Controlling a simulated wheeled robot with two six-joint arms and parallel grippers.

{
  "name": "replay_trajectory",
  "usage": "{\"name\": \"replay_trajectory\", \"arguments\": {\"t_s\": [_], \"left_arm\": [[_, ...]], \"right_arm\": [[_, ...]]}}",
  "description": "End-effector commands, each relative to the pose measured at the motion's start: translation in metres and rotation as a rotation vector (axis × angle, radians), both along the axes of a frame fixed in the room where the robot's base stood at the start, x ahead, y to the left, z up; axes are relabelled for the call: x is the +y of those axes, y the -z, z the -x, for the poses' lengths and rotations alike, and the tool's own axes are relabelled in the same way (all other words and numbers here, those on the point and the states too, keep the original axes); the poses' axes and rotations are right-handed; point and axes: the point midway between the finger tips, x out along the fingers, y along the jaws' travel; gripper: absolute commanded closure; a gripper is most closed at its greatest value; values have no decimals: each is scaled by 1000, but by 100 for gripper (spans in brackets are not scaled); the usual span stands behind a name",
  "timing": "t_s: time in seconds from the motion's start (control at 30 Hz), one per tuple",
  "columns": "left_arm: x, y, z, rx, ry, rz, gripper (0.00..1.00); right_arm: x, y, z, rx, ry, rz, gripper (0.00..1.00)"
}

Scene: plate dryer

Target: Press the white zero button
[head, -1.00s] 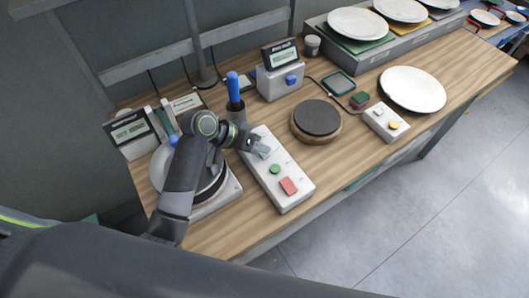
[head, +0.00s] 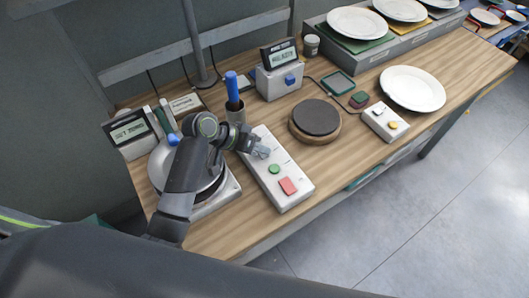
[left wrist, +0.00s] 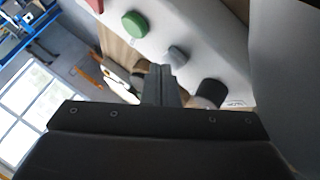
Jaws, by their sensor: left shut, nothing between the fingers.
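My left gripper (head: 262,152) is shut and empty, low over the box beyond the green button. It hides the far buttons in the head view. In the left wrist view the shut fingertips (left wrist: 160,72) are close to a small grey button (left wrist: 177,55); a dark round knob (left wrist: 210,93) is to their right. I cannot tell which is the white zero button, or whether the fingertips touch one. My right gripper is not in view.
A round machine with a metal bowl (head: 209,187) and a display (head: 130,130) stand left of the box. A blue-handled tool (head: 233,88) stands in a cup behind it. A dark disc (head: 316,117) and a smaller button box (head: 384,122) are to the right.

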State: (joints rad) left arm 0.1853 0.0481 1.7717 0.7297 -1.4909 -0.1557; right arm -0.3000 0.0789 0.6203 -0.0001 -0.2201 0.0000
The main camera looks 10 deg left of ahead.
Motion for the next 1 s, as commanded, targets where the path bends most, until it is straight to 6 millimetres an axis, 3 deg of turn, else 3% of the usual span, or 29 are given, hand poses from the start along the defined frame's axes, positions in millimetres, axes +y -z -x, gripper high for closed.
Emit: {"name": "replay_trajectory", "arguments": {"t_s": [0.2, 1.0], "left_arm": [[2, 10, 4, 20, -4, -5, 100], [4, 17, 4, 23, -4, -9, 100]], "right_arm": [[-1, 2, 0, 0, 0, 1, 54], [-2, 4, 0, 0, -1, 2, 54]]}}
